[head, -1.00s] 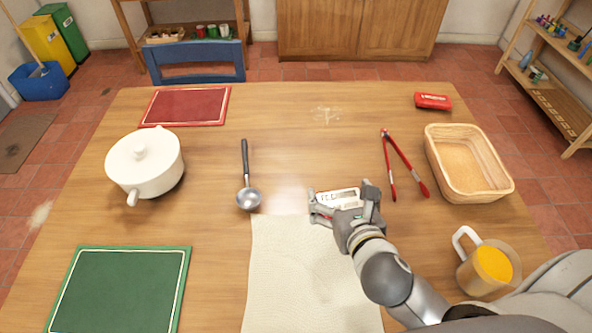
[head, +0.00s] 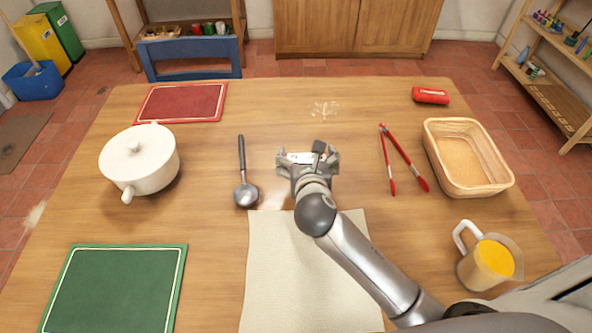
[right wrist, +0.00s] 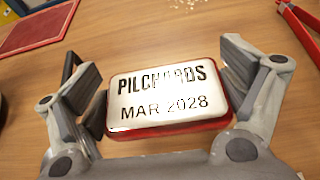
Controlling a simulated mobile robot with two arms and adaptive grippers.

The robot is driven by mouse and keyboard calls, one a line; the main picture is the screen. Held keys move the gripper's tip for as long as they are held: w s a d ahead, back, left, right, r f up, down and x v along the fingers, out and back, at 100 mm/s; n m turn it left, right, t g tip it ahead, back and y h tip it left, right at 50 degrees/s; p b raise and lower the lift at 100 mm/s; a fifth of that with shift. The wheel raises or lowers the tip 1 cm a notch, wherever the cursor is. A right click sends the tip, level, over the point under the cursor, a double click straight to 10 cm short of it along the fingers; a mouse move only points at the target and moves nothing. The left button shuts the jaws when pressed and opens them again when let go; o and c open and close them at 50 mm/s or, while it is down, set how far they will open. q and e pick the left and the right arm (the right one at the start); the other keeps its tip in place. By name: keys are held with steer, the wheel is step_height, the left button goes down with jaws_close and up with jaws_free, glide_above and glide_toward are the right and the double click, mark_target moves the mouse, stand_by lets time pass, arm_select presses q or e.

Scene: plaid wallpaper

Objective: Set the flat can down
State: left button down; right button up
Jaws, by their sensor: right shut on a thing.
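The flat can (head: 301,157) is silver on its face with a red edge. In the right wrist view the flat can (right wrist: 168,97) shows the print "PILCHARDS MAR 2028". My right gripper (head: 308,160) is shut on it, with a finger at each short end; the gripper (right wrist: 165,95) frames it in the right wrist view too. The can is over the middle of the wooden table (head: 350,120), right of the ladle and beyond the cloth. I cannot tell whether it touches the wood. My left gripper is not in view.
A ladle (head: 245,190) lies left of the can, and red tongs (head: 402,160) lie right. A white pot (head: 140,160), wicker basket (head: 465,160), cream cloth (head: 285,275), red tin (head: 430,95), jug (head: 490,258), red board (head: 182,102) and green board (head: 115,290) surround clear wood.

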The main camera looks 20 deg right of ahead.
mark_target(300, 160)
steer(key=shift+w+a+f, duration=0.3)
steer(key=shift+w+f, duration=0.15)
steer(key=shift+f, duration=0.2)
steer(key=shift+w+a+f, duration=0.25)
steer(key=shift+w+f, duration=0.15)
steer(key=shift+f, duration=0.2)
steer(key=shift+w+a+f+b, duration=0.25)
steer(key=shift+w+f+b, duration=0.15)
steer(key=shift+f, duration=0.15)
step_height(300, 160, down, 3)
steer(key=shift+w+a+f+b, duration=0.1)
steer(key=shift+f+b, duration=0.05)
steer(key=shift+b, duration=0.2)
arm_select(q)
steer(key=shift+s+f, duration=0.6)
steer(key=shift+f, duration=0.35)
arm_select(e)
steer(key=o, duration=0.8)
steer(key=shift+f, duration=0.1)
